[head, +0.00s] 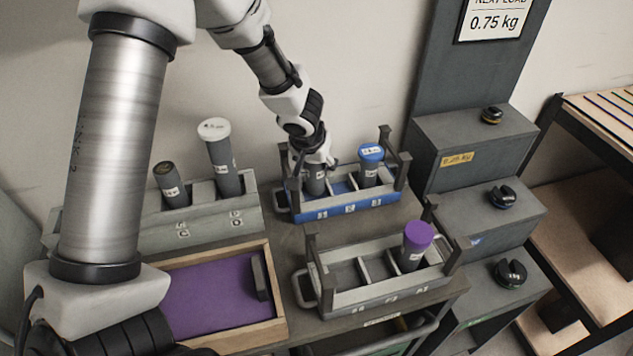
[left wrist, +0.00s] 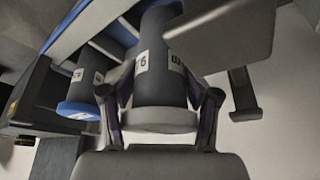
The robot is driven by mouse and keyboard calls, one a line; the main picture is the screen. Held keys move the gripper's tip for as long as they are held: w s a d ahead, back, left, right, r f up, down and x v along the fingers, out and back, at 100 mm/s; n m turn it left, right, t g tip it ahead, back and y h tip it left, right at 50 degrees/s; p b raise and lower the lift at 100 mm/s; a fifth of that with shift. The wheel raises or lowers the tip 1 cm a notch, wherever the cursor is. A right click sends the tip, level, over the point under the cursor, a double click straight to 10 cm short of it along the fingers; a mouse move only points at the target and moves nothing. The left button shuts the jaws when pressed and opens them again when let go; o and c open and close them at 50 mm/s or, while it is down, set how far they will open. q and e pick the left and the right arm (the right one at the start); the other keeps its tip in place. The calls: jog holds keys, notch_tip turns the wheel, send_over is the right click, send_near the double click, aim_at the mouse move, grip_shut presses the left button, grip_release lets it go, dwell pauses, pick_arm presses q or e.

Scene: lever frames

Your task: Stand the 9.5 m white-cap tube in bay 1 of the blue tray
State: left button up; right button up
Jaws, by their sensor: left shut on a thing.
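My left gripper (head: 315,160) is shut on a dark grey tube (head: 316,184) at the left end of the blue tray (head: 352,209). In the left wrist view the held tube (left wrist: 163,75) has a pale white-grey cap (left wrist: 160,121) and a white label I cannot read for certain. It looks upright, with its lower part inside the left-end bay. Whether it touches the bay floor is hidden. A blue-cap tube (head: 370,166) stands in the right-end bay, and the middle bay looks empty. My right gripper is not in view.
A grey rack (head: 205,237) at left holds a large white-cap tube (head: 221,158) and a dark-cap tube (head: 170,186). A grey tray (head: 375,293) in front holds a purple-cap tube (head: 414,247). A purple-lined wooden box (head: 275,300) is front left. Stepped grey blocks (head: 465,150) rise at right.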

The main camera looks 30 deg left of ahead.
pick_arm(q)
jog(key=f, duration=0.1)
jog(key=f+b, duration=0.1)
jog(key=shift+s+a+f, duration=0.1)
jog(key=shift+s+f, duration=0.1)
jog(key=shift+f, duration=0.15)
jog(key=shift+w+r, duration=0.1)
jog(key=shift+w, duration=0.05)
jog(key=shift+f, duration=0.2)
jog(key=o, duration=1.2)
jog(key=shift+r, duration=0.1)
jog(key=shift+c, duration=0.2)
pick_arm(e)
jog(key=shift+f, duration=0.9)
pick_arm(q)
jog(key=shift+r, duration=0.4)
jog(key=v, duration=0.2)
jog(key=p+v, duration=0.1)
jog(key=v, duration=0.1)
jog(key=p+v, duration=0.1)
jog(key=v, duration=0.2)
jog(key=shift+s, duration=0.3)
jog(key=shift+w+f, duration=0.1)
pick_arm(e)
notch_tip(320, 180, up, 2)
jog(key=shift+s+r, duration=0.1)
